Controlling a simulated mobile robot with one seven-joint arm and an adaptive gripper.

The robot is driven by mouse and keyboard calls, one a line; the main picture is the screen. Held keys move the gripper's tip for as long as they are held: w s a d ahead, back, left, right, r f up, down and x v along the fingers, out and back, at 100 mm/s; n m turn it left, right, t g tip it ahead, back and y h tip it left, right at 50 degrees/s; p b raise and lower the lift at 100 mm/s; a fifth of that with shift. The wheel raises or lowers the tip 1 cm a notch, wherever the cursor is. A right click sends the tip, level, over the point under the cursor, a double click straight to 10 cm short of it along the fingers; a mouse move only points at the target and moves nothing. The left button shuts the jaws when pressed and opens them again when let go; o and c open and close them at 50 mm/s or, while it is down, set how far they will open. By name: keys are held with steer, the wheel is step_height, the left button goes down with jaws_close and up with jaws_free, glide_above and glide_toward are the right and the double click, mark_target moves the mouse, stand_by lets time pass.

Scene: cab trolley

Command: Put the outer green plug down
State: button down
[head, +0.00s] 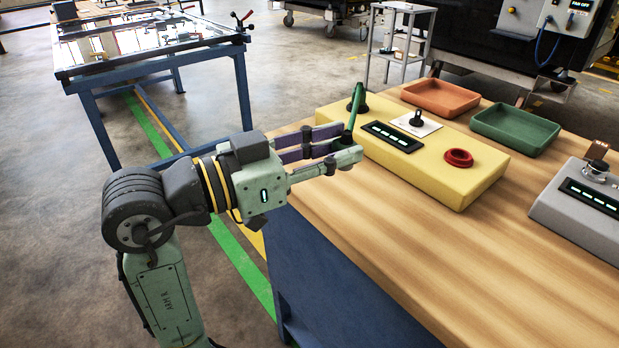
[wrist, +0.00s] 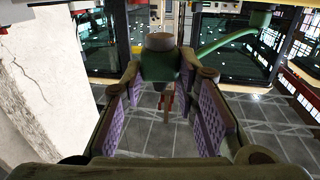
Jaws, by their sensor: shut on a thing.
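My gripper (head: 340,156) is at the left edge of the wooden bench, beside the near left end of the yellow box. It is shut on the green plug, whose dark end (head: 346,138) shows above the fingertips. In the wrist view, the plug's green body with a grey-brown round end (wrist: 160,62) sits between the far fingertips, beyond the purple pads. The fingers hide the plug's lower part.
The yellow box (head: 440,168) carries a display, a black knob (head: 417,119) and a red button (head: 458,157). An orange tray (head: 440,110) and a green tray (head: 515,145) lie behind it. A grey box (head: 570,225) stands at right. The bench front (head: 400,240) is bare.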

steer(key=s+a+f+n+t+y+b, duration=0.1)
steer(key=a+n+t+y, duration=0.1)
steer(key=a+t, duration=0.15)
steer(key=shift+g, duration=0.35)
steer(key=w, duration=0.5)
steer(key=w+a+f+p, duration=0.1)
steer(key=w, duration=0.9)
steer(key=shift+a+f, duration=0.25)
steer(key=shift+f, duration=0.1)
steer(key=shift+w+f, duration=0.2)
steer(key=shift+f, duration=0.1)
steer(key=shift+f+p, duration=0.35)
steer(key=shift+f, duration=1.15)
steer(key=shift+f, duration=0.15)
steer(key=shift+f+b, duration=0.15)
steer(key=shift+b, duration=0.15)
steer(key=c, duration=1.2)
jaws_free()
steer(key=shift+c, duration=0.2)
